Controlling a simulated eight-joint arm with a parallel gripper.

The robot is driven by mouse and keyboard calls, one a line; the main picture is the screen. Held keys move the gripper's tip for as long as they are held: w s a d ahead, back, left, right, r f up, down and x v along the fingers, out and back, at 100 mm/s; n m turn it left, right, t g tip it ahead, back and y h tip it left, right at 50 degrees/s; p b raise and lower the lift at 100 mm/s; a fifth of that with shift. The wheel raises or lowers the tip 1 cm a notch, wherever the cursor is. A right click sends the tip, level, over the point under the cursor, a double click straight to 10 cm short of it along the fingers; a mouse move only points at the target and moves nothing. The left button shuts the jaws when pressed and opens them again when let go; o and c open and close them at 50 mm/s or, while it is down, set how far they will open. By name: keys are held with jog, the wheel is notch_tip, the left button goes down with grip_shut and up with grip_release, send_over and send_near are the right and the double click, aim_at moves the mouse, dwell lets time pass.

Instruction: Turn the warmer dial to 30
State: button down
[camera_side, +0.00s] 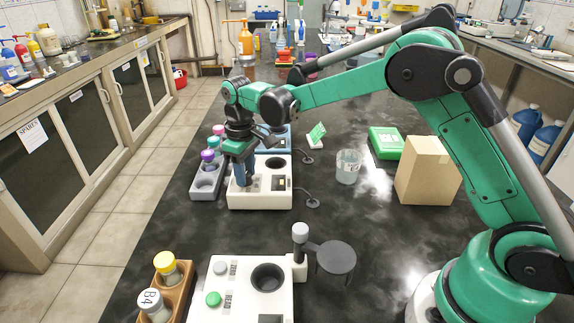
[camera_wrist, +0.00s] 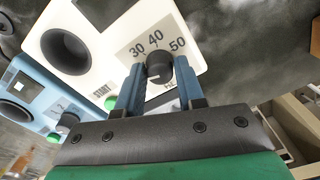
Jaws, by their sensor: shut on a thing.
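The warmer (camera_side: 262,201) is a white box on the black bench in the side view; it also fills the upper part of the wrist view (camera_wrist: 90,25). Its dark round dial (camera_wrist: 158,66) sits beside a grey scale printed 30, 40 and 50. My gripper (camera_wrist: 154,72) points down at the dial, with one blue finger on each side of it, shut on it. In the side view my gripper (camera_side: 243,182) stands over the left part of the warmer and hides the dial. I cannot tell which number the dial points to.
A grey rack (camera_side: 207,180) with colour-capped vials stands left of the warmer. A blue device (camera_side: 272,138) is behind it. A beaker (camera_side: 348,167) and a cardboard box (camera_side: 428,172) are to the right. A white device (camera_side: 243,266) with ZERO and READ buttons is in front.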

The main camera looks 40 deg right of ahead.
jog(key=m, duration=0.4)
jog(key=shift+m, duration=0.4)
jog(key=m, duration=0.4)
jog(key=shift+m, duration=0.4)
jog(key=c, duration=0.5)
grip_release()
jog(key=shift+c, duration=0.2)
jog(key=shift+r, duration=0.1)
jog(key=shift+r, duration=2.75)
